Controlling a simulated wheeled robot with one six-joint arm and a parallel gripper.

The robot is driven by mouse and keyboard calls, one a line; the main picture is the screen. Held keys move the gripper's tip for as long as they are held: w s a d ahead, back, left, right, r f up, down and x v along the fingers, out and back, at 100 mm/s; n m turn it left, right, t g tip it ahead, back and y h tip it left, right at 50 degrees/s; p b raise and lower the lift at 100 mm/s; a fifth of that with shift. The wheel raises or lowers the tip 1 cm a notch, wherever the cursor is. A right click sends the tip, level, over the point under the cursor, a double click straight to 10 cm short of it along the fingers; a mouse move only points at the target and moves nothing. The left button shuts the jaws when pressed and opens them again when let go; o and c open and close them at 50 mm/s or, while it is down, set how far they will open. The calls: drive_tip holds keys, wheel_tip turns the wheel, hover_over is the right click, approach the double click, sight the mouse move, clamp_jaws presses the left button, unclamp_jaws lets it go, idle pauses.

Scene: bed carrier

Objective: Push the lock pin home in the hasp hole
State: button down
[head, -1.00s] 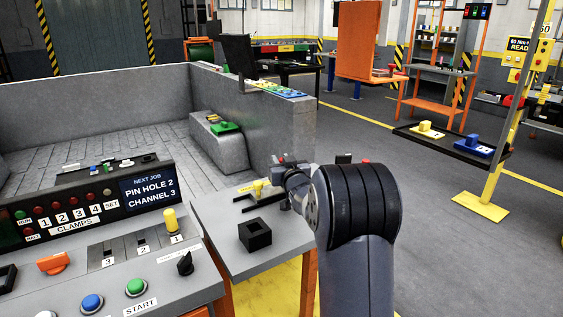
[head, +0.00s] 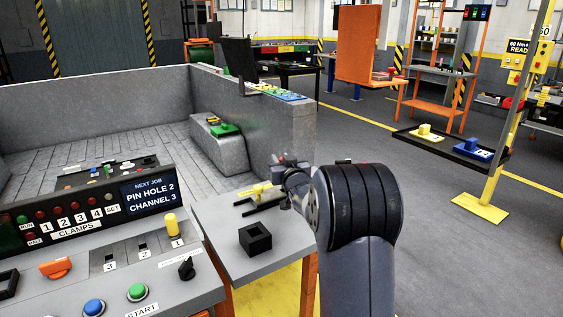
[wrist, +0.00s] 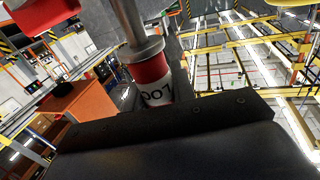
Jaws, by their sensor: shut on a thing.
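In the wrist view a red-and-white cylinder with a black-lettered label, which I take as the lock pin (wrist: 154,80), stands at the centre, close in front of my gripper's dark body. A grey metal shaft with a collar runs up from it and out of the top of the picture. My gripper (head: 280,166) is shut on the pin; its fingertips are not clear. In the head view the gripper is beyond the small grey table, partly hidden by my own dark arm, and the pin cannot be made out. I cannot make out the hasp hole in either view.
The small grey table (head: 222,225) carries a black square socket block (head: 255,239) and a yellow piece (head: 262,187) near dark bars. A control panel (head: 85,212) reading "PIN HOLE 2, CHANNEL 3" stands at left. A grey wall (head: 265,125) rises behind.

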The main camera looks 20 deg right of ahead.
wheel_tip(320, 180, up, 5)
drive_tip(key=p, duration=0.3)
drive_tip(key=shift+f, duration=0.1)
drive_tip(key=shift+s, duration=0.1)
idle(0.3)
